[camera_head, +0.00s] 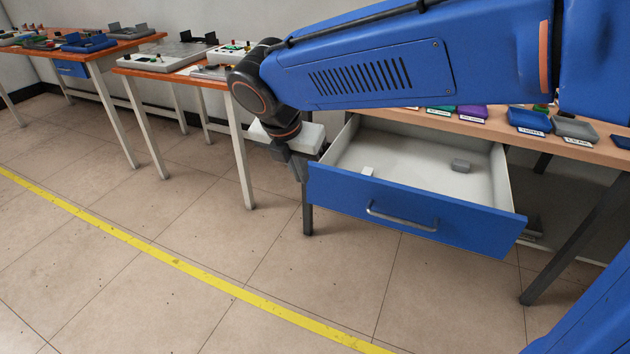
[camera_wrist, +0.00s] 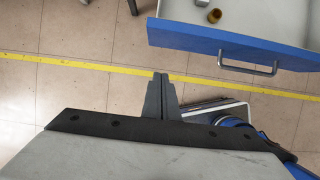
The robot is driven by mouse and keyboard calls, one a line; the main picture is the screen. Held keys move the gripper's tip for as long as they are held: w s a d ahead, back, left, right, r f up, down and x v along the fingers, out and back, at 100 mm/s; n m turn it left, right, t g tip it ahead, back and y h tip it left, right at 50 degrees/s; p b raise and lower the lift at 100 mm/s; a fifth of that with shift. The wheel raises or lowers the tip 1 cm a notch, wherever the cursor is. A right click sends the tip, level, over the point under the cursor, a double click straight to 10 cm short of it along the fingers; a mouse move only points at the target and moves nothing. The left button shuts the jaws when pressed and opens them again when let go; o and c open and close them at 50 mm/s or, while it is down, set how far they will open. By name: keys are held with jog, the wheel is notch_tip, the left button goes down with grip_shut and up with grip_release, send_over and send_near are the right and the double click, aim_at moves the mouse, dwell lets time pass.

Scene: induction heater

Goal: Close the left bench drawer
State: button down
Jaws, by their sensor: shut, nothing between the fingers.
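The bench drawer (camera_head: 450,217) stands pulled out, with a blue front, a silver handle (camera_head: 400,218) and a pale inside. In the wrist view its blue front (camera_wrist: 190,38) and handle (camera_wrist: 249,69) are at the upper right. My gripper (camera_head: 298,174) points downward just left of the drawer front's left end in the head view. Its two fingers (camera_wrist: 161,80) are together and hold nothing. In the wrist view they are apart from the drawer front, with floor showing between. My arm hides part of the bench above the drawer.
Another table (camera_head: 165,68) is at left. The floor with its yellow line (camera_head: 190,263) is clear.

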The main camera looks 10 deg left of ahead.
aim_at(315, 184)
jog(key=x, duration=0.3)
jog(key=w+x, duration=0.1)
jog(key=x, duration=0.3)
jog(key=w+r+x, duration=0.1)
jog(key=x, duration=0.3)
jog(key=shift+d, duration=0.3)
jog(key=shift+w+d, duration=0.25)
jog(key=shift+w, duration=0.45)
jog(key=w+d, duration=0.3)
jog(key=w, duration=0.7)
jog(key=w+d, duration=0.3)
jog(key=w, duration=0.8)
jog(key=w+d, duration=0.4)
jog(key=w, duration=0.6)
jog(key=shift+w+d, duration=0.1)
jog(key=shift+w, duration=0.1)
jog(key=shift+w+d+r, duration=0.1)
jog(key=shift+w+r, duration=0.05)
jog(key=shift+w, duration=0.3)
